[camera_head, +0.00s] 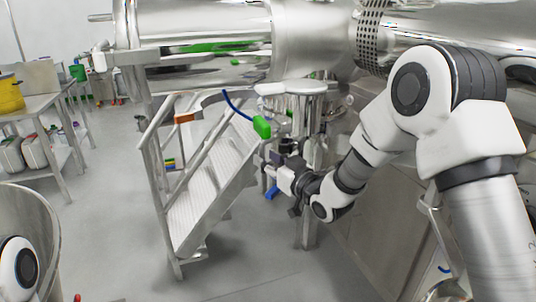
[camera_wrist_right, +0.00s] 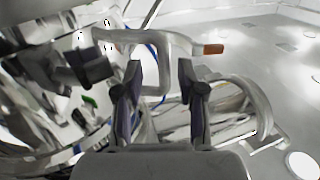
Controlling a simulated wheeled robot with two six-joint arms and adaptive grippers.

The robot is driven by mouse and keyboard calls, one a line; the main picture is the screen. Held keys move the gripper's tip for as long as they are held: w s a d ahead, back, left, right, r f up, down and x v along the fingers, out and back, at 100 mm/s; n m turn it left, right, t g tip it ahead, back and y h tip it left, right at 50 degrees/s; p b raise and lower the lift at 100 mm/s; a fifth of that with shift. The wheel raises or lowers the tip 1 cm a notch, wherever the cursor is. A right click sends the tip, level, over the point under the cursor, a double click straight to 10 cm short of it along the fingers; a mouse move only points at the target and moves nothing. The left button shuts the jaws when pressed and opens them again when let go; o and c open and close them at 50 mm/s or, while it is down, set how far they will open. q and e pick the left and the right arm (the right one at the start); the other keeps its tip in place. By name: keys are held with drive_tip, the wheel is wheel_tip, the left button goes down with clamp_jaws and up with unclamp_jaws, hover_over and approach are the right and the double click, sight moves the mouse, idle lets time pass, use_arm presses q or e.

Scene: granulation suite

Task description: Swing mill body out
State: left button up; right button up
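The silvery mill body (camera_head: 291,88), as far as I can tell, hangs under the large steel vessel at the centre of the head view, with a pale rounded top and steel parts below. My right gripper (camera_head: 271,176) is beside these lower parts, and its fingertips are small and partly hidden there. In the right wrist view my right gripper (camera_wrist_right: 158,70) has its two dark fingers spread apart. A pale grey tubular loop (camera_wrist_right: 145,37) shows between and beyond them; I cannot tell whether they touch it. Only a rounded joint of my left arm shows at lower left; its gripper is out of view.
A metal stair with handrails (camera_head: 205,195) stands just left of my right gripper. A green piece (camera_head: 262,127) with a blue cable is close above it. A table with a yellow tub (camera_head: 10,94) is at far left. The floor left of the stair is clear.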

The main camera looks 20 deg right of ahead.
drive_tip(key=shift+a+x, duration=0.2)
drive_tip(key=shift+x, duration=1)
drive_tip(key=shift+s+d, duration=0.1)
drive_tip(key=shift+s, duration=0.05)
clamp_jaws()
drive_tip(key=shift+s, duration=0.1)
